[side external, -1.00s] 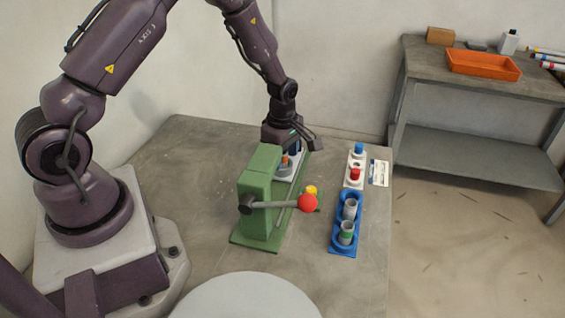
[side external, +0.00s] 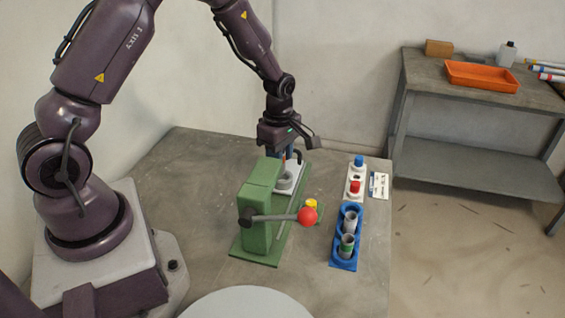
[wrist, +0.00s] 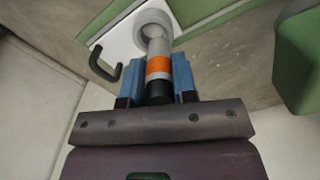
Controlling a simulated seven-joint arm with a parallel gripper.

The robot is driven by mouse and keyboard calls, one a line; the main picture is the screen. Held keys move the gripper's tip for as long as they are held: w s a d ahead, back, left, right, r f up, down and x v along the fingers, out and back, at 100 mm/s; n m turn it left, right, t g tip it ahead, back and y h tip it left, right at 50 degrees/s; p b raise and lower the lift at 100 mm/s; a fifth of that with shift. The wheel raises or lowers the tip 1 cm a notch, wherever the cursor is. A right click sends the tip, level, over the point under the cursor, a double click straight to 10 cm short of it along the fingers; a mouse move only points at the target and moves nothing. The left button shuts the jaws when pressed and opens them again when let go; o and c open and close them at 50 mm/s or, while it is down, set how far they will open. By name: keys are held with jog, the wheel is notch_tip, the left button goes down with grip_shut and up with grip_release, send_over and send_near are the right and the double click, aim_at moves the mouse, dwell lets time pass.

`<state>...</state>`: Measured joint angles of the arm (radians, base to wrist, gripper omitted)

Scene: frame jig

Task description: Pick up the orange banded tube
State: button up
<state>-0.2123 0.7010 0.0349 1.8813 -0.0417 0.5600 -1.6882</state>
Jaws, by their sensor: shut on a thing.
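The orange banded tube (wrist: 159,67) is grey with an orange band and a black end, seen in the wrist view. My gripper (wrist: 158,75) is shut on it, with one blue finger on each side near the band. The tube's far end lies in front of a round grey holder (wrist: 140,22) on a white plate. I cannot tell whether that end is fully clear of the holder. In the side view, my gripper (side external: 288,157) points down above the holder (side external: 286,184), behind the green press, and the tube is mostly hidden.
The green press (side external: 259,205) has a lever with a red ball (side external: 307,216) sticking out to the right. A yellow piece (side external: 311,203) sits beside the press.

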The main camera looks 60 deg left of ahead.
jog(key=s+d+r, duration=0.3)
jog(key=s+r, duration=0.9)
jog(key=shift+s+r, duration=0.2)
jog(key=shift+s, duration=0.15)
jog(key=shift+d, duration=0.1)
